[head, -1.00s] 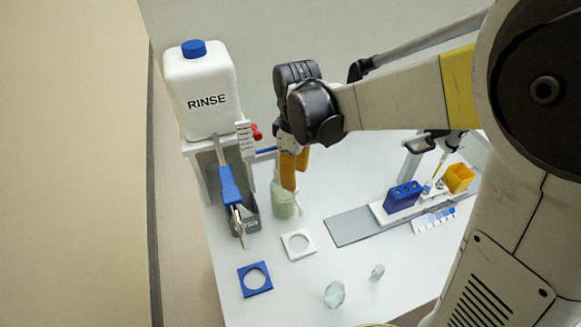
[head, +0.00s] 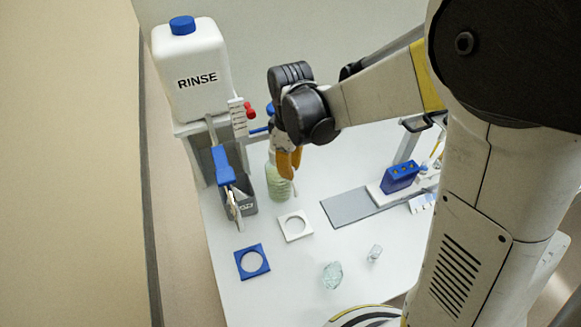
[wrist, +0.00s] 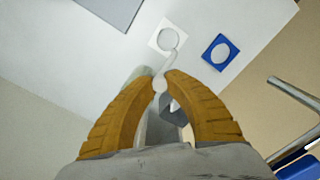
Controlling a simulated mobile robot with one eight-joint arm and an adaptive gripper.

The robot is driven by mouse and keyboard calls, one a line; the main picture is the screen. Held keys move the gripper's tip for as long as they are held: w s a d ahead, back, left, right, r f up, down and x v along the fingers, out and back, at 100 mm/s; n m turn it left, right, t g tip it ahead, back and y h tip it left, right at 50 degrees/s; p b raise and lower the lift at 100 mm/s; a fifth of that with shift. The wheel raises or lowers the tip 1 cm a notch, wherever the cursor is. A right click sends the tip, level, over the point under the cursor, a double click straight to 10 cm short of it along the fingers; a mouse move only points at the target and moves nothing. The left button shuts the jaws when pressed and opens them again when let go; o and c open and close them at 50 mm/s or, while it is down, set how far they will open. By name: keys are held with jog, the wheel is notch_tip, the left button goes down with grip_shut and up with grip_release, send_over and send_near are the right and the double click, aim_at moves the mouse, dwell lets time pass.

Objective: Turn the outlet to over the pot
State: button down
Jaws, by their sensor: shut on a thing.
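My gripper (head: 288,162), with orange fingers, points down in front of the rinse stand. In the wrist view a grey-green shape behind the fingers may be that pot, but I cannot tell. I cannot tell whether the outlet is above the pot.
A white RINSE tank (head: 192,70) stands at back left, with a red knob (head: 249,111) beside it. White (head: 294,226) and blue (head: 252,262) holed plates, glassware (head: 332,275) and a blue rack (head: 400,177) stand around.

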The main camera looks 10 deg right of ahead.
jog(key=a+m, duration=0.4)
dwell(0.3)
jog(key=c, duration=1.3)
grip_release()
